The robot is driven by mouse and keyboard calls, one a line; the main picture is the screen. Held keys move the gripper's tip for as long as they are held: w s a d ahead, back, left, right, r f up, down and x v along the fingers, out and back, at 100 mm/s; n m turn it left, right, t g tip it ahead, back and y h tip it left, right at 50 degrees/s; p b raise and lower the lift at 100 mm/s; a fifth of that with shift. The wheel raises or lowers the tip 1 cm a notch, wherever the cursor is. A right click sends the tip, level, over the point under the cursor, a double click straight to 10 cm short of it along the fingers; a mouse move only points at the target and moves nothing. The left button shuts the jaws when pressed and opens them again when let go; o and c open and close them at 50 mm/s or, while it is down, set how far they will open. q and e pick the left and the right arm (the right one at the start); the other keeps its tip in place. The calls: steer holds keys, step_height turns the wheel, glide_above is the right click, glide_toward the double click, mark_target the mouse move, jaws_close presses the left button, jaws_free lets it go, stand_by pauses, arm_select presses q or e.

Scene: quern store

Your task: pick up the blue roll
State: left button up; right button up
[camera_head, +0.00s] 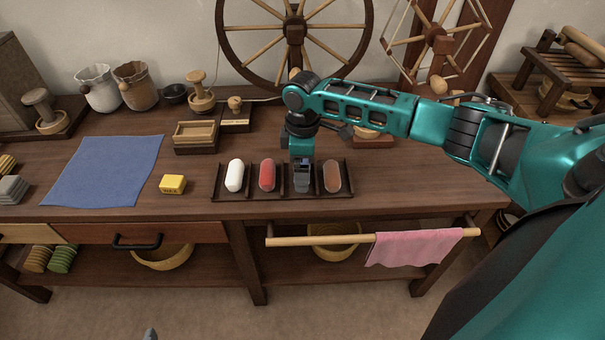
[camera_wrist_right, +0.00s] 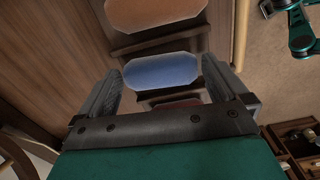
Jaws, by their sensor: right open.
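The blue roll (camera_wrist_right: 162,71) lies in a slot of the dark wooden tray (camera_head: 283,197). In the head view my right gripper hides it. My right gripper (camera_head: 303,187) points down over that slot, between the red and brown rolls. In the right wrist view its open fingers (camera_wrist_right: 162,78) stand on either side of the blue roll, with nothing gripped. I cannot tell if they touch it. A small grey tip at the bottom edge of the head view seems to be my left gripper (camera_head: 150,335); its jaws cannot be made out.
The red roll (camera_head: 267,175) and brown roll (camera_head: 332,176) lie in the neighbouring slots, the white roll (camera_head: 235,175) further left. A yellow block (camera_head: 172,184) and blue cloth (camera_head: 105,171) lie left. A pink cloth (camera_head: 414,247) hangs on the front rail.

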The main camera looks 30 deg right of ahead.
steer(key=c, duration=0.8)
steer(key=shift+r, duration=0.15)
